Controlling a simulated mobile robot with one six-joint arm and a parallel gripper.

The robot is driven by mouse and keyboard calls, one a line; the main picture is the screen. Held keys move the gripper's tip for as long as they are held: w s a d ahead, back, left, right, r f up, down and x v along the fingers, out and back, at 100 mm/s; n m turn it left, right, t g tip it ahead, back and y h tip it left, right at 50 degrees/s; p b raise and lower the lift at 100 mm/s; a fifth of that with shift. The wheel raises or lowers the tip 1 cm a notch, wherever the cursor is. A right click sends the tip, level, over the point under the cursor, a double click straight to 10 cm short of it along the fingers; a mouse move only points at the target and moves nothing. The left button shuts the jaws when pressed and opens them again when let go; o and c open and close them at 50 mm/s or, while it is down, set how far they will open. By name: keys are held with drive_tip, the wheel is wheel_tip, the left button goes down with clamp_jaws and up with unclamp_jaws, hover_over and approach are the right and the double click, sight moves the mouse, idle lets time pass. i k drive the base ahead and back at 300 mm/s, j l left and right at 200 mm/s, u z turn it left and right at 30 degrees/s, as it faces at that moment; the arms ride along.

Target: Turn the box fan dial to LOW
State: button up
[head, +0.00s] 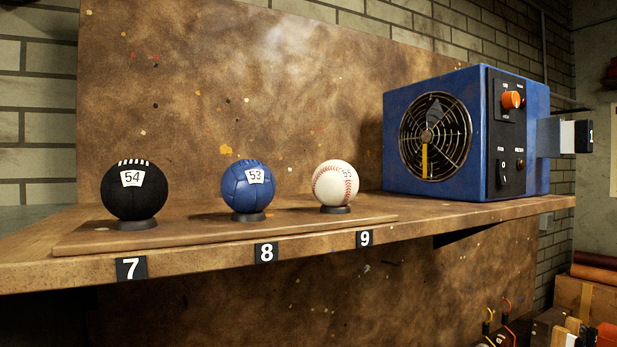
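The box fan (427,140) is a blue box with a round wire grille on its front, standing at the right end of the wooden shelf. Its black control panel (508,135) is on the side facing right. An orange dial (511,99) sits near the top of the panel. Small white labels surround it, too small to read, and I cannot tell which setting it points to. A switch shows lower on the panel. My gripper is not in view.
A black ball (134,196), a blue ball (248,188) and a baseball (335,184) stand on small rings on a raised board (190,234). A grey bracket (548,138) juts out right of the fan. Boxes (585,300) and tools lie below right.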

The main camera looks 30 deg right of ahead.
sight(510, 100)
drive_tip(key=z, duration=1.75)
